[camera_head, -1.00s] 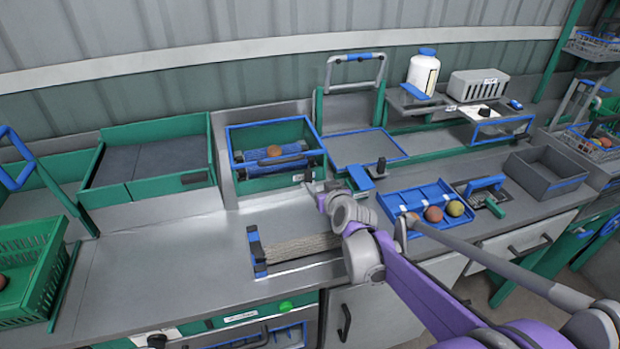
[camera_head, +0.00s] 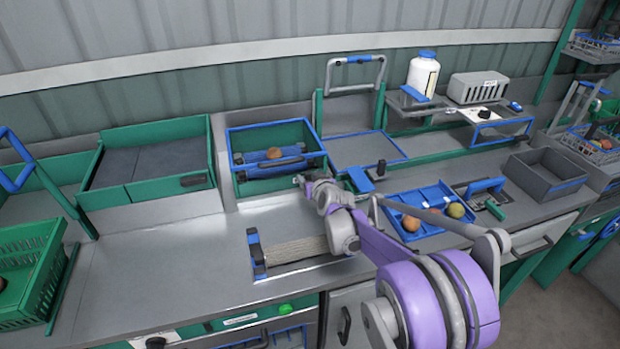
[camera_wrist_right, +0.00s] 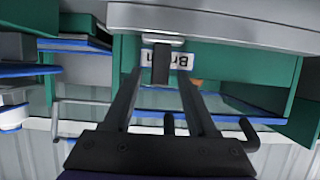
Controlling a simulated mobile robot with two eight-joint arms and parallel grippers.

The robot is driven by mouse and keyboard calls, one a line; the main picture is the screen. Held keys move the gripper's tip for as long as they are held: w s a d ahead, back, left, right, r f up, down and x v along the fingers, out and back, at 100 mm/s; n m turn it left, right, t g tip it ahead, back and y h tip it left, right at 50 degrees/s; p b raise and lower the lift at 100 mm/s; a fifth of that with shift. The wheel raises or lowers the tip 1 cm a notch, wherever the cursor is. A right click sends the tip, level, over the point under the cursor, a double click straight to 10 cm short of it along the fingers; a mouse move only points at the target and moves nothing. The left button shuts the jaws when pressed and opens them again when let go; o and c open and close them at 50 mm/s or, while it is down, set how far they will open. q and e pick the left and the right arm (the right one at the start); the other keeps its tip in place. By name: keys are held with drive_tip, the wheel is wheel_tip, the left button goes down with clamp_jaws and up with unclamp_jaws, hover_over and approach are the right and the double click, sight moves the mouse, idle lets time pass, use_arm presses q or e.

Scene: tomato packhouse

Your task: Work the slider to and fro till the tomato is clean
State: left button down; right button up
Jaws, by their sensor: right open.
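The tomato (camera_head: 274,153), reddish orange, sits in the green brush box (camera_head: 282,184) with blue brush rollers (camera_head: 258,166), at the back of the counter. How clean its skin is cannot be told. My right gripper (camera_head: 304,180) is at the box's front right. In the right wrist view, a dark upright knob (camera_wrist_right: 161,64), seemingly the slider, stands below a partly hidden label. The right gripper (camera_wrist_right: 160,76) is open, with one finger on each side of the knob and visible gaps between. My left gripper is out of view.
A blue tray (camera_head: 398,196) with several round fruits lies right of my right arm. A brush strip (camera_head: 298,249) is set in the counter in front of the box. A grey bin (camera_head: 545,185) stands further right. The counter (camera_head: 165,250) at left is clear.

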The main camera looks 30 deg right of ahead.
clamp_jaws()
idle(1.3)
